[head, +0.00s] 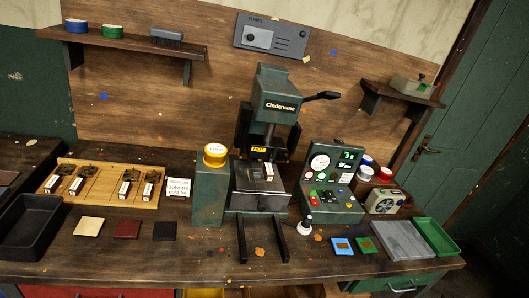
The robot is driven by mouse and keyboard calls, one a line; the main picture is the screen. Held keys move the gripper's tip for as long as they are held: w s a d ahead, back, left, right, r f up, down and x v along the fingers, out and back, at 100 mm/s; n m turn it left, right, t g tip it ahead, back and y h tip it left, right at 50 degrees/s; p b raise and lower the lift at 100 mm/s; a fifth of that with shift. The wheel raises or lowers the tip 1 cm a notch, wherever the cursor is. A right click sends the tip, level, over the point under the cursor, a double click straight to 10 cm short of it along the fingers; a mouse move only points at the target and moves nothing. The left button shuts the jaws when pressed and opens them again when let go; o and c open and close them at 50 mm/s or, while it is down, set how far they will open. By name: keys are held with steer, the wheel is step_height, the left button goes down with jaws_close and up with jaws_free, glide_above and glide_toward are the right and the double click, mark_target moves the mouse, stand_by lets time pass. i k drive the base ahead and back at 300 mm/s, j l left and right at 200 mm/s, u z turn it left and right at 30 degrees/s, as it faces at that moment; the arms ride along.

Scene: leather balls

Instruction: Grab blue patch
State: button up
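Nothing covers the blue patch. My gripper is not in view.
A dark green press (276,92) stands mid-bench, two black bars jutting forward. A control box (331,183) is behind the patches, with a dark-knobbed tool (305,225) at their left. A grey slab (399,240) and green tray (435,236) lie right. The front edge is clear.

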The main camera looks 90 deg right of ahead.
mark_target(342, 247)
steer(key=z, duration=3.1)
